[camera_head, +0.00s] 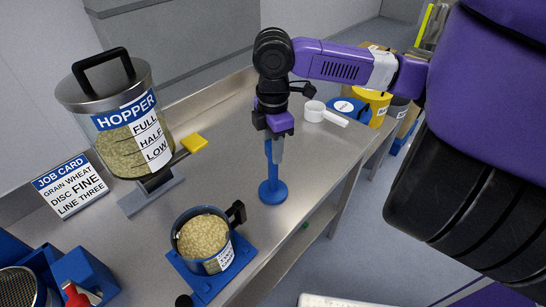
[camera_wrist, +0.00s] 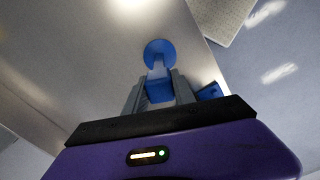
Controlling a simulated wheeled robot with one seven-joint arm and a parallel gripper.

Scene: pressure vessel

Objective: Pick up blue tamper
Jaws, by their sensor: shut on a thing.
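The blue tamper (camera_head: 273,191) has a round flat base and an upright stem, and stands in the middle of the metal bench in the head view. My gripper (camera_head: 276,148) points down from above and is shut on the upper part of its stem. In the wrist view the tamper's round base (camera_wrist: 160,52) shows beyond the fingers, and my gripper (camera_wrist: 158,92) has one finger on each side of the blue stem. The base appears to be at the bench top; I cannot tell whether it touches.
A cup of grain (camera_head: 204,237) stands on a blue base at the front. The hopper (camera_head: 120,115) and job card (camera_head: 72,187) are at the left. A white scoop (camera_head: 324,114) lies behind the tamper. Blue and yellow tubs (camera_head: 374,105) are at the back right. Bench around the tamper is clear.

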